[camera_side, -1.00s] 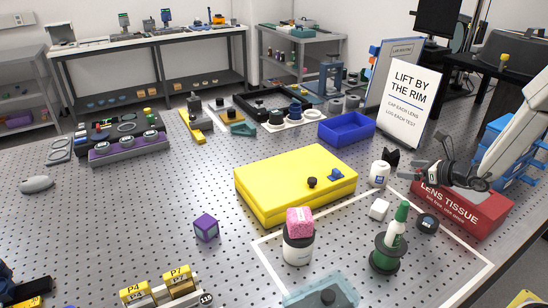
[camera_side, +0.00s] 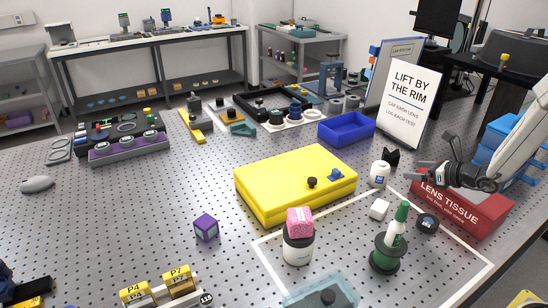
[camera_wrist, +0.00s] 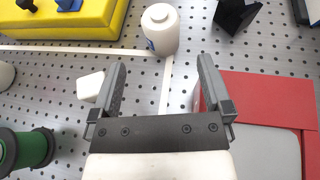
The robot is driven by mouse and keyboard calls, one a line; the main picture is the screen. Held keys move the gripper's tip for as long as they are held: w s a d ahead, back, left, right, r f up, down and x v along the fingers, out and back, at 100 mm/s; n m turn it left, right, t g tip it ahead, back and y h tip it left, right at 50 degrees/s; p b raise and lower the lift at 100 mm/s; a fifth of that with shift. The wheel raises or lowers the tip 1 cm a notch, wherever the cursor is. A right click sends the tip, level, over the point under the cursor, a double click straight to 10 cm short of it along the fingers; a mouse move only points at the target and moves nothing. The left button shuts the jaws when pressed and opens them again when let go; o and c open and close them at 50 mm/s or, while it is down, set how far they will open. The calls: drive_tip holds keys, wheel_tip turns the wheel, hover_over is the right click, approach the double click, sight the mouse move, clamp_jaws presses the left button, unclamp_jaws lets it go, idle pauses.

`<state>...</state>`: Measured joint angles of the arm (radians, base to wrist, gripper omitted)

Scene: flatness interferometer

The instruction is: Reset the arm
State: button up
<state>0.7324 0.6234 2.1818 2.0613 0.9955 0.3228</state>
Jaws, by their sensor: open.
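My gripper (camera_side: 424,176) is at the right of the side view, above the table beside the red lens tissue box (camera_side: 462,208). In the wrist view my gripper (camera_wrist: 161,85) has its two fingers spread apart with nothing between them but perforated table and a white line. A white bottle (camera_wrist: 160,30) stands beyond the fingertips, apart from them. A small white cube (camera_wrist: 90,86) lies to the left of the left finger. The red box (camera_wrist: 270,100) lies to the right, close to the right finger.
A yellow case (camera_side: 290,180) lies mid-table, with a blue tray (camera_side: 346,129) behind it. A green spool with a bottle (camera_side: 386,254) and a white jar with a pink block (camera_side: 298,246) stand in front. A sign (camera_side: 404,98) stands behind.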

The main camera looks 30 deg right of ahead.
sight(385, 166)
drive_tip(key=shift+x, duration=5.75)
drive_tip(key=shift+s, duration=0.1)
drive_tip(key=shift+s+d+r, duration=0.15)
drive_tip(key=shift+s+r, duration=0.1)
drive_tip(key=shift+s, duration=0.35)
drive_tip(key=v, duration=1)
drive_tip(key=x, duration=1.2)
drive_tip(key=shift+f, duration=0.15)
drive_tip(key=shift+s+r, duration=0.15)
drive_tip(key=shift+r, duration=1.65)
drive_tip(key=shift+s+a+r, duration=0.25)
drive_tip(key=shift+s+r, duration=0.55)
drive_tip(key=shift+r, duration=0.2)
drive_tip(key=shift+s+a+r, duration=0.25)
drive_tip(key=shift+s+r, duration=0.55)
drive_tip(key=shift+r, duration=0.15)
